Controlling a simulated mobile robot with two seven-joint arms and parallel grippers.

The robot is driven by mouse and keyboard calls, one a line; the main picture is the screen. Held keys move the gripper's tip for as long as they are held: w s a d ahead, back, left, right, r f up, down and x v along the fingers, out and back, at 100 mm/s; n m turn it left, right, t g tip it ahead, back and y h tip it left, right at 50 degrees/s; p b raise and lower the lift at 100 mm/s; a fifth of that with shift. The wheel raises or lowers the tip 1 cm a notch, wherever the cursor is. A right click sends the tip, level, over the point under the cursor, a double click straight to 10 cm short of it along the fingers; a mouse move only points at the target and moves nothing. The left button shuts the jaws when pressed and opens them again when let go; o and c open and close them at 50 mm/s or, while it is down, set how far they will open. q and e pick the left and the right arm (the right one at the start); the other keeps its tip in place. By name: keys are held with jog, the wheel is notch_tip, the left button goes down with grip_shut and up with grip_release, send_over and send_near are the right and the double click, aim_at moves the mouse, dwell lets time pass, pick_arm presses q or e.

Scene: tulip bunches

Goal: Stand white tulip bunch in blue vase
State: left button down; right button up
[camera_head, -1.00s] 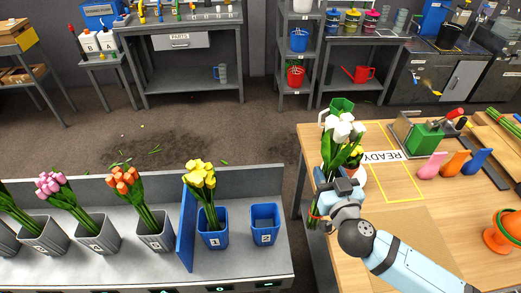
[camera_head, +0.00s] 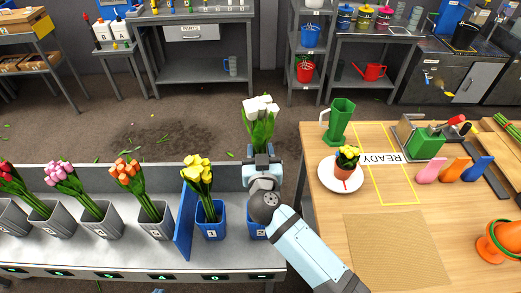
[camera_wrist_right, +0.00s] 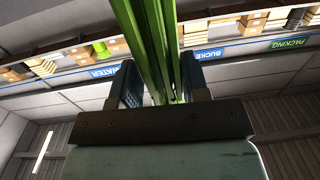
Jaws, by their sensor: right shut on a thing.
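The white tulip bunch (camera_head: 260,115) is upright, with white heads and green leaves. My right gripper (camera_head: 259,152) is shut on its stems, which also show between the fingers in the right wrist view (camera_wrist_right: 150,45). The gripper and bunch are over the right end of the grey trough. The blue vase marked 2 (camera_head: 252,228) is below and mostly hidden by my right arm. The lower stems are hidden in the head view, so I cannot tell their height above that vase. My left gripper is not in view.
A blue vase marked 1 (camera_head: 208,228) holds yellow tulips (camera_head: 197,173), beside a blue divider (camera_head: 184,222). Grey vases with other tulips stand left of it. The wooden table (camera_head: 330,222) at right bears a green jug (camera_head: 340,118) and a small potted yellow plant (camera_head: 346,162).

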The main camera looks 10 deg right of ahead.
jog(key=shift+r, duration=0.1)
jog(key=shift+r+p, duration=0.15)
jog(key=shift+p, duration=0.7)
notch_tip(320, 180, down, 19)
jog(key=b, duration=0.7)
jog(key=shift+s+r, duration=0.1)
jog(key=shift+r, duration=0.05)
jog(key=shift+f+b, duration=0.7)
jog(key=shift+f, duration=0.95)
jog(key=o, duration=1.7)
jog(key=shift+f, duration=0.1)
